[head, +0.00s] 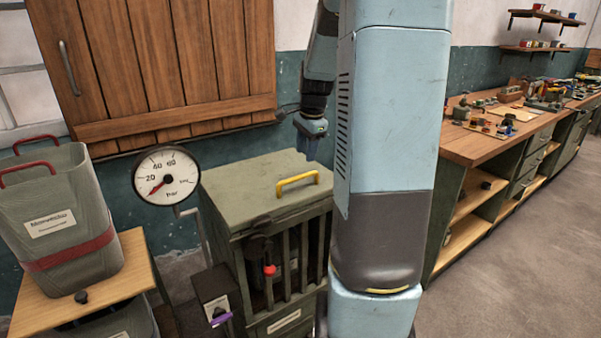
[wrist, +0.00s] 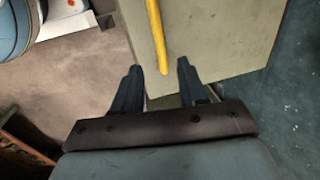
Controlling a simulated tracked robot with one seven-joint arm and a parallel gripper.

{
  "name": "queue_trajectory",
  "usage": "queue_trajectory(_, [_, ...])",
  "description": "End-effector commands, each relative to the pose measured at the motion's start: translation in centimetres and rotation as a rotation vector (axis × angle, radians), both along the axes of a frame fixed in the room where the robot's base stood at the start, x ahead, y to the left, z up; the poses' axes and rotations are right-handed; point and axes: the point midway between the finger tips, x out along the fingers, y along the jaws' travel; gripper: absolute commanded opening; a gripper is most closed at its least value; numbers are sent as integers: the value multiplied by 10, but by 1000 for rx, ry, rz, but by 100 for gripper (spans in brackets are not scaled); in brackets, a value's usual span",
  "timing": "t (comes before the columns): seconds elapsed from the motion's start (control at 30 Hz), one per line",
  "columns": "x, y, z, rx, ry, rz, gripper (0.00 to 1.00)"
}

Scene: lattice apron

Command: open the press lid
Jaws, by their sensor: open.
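The press (head: 284,255) is a green cabinet with a barred front. Its flat green lid (head: 240,187) looks shut and carries a yellow bar handle (head: 298,184) on top. My gripper (head: 310,150) is above the lid, behind the handle in the head view, pointing down and empty. In the wrist view my gripper (wrist: 158,75) has its two dark fingers apart. The end of the yellow handle (wrist: 157,35) shows between and beyond the fingertips, over the lid (wrist: 225,35). I cannot tell the exact height gap. My own arm hides the right side of the press.
A pressure gauge (head: 166,175) stands left of the press. A grey bin (head: 60,215) with red handles sits on a wooden stand (head: 140,262). A small box with a purple lever (head: 221,319) is at the front. A workbench (head: 490,145) runs along the right; floor beside it is clear.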

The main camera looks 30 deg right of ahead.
Motion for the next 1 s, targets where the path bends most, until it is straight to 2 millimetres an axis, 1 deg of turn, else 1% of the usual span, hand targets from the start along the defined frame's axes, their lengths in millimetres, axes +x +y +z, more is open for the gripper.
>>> queue_trajectory(0.03, [1, 0, -10, 3, 4, 1, 42])
queue_trajectory(0.3, [10, 1, -55, 3, 3, 1, 42])
queue_trajectory(0.5, [15, 1, -75, 1, 2, 1, 42])
queue_trajectory(0.7, [16, 1, -81, 0, 0, 1, 42])
queue_trajectory(0.93, [16, 2, -82, 0, 0, 2, 42])
queue_trajectory(1.0, [16, 2, -81, 0, 0, 2, 36])
